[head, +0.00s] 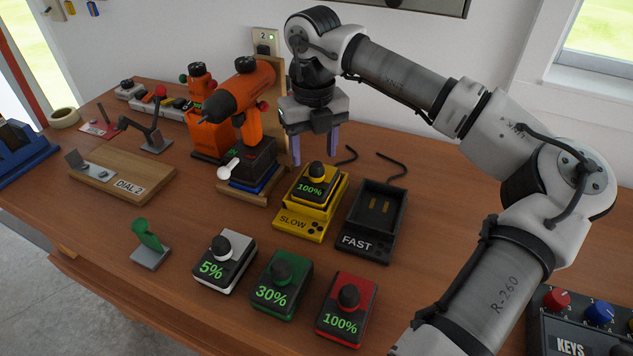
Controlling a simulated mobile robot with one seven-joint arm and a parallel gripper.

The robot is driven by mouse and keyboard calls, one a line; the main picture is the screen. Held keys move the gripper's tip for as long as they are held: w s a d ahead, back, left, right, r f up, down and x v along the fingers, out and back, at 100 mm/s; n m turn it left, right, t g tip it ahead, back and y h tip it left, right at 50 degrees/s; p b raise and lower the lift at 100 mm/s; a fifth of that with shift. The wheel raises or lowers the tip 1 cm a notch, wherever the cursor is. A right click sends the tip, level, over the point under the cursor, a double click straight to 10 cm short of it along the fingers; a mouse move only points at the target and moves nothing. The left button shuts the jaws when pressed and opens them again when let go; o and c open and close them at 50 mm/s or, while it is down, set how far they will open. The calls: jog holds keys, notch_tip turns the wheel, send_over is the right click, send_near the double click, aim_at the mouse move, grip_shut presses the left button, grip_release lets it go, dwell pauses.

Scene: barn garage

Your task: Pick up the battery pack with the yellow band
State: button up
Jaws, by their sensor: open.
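The battery pack with the yellow band (315,184) has a black knob on top and a green "100%" label. It sits in the yellow charger marked SLOW (292,223). My gripper (315,158) is open, pointing down, with its two bluish fingers behind and above the pack in the picture. It looks apart from the pack, with nothing seen between the fingers; the exact gap is hard to judge.
The black FAST charger (373,222) stands empty to the right. White 5% (225,263), green 30% (282,285) and red 100% (347,310) packs lie in front. An orange drill (240,101) stands left of my gripper. A KEYS box (580,325) is at right.

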aim_at(317, 164)
jog(key=shift+d+f+p, duration=0.15)
jog(key=shift+f+p, duration=0.3)
jog(key=shift+f, duration=0.75)
jog(key=shift+d+f+p, duration=0.1)
jog(key=shift+f+p, duration=0.35)
jog(key=shift+f, duration=0.7)
grip_shut()
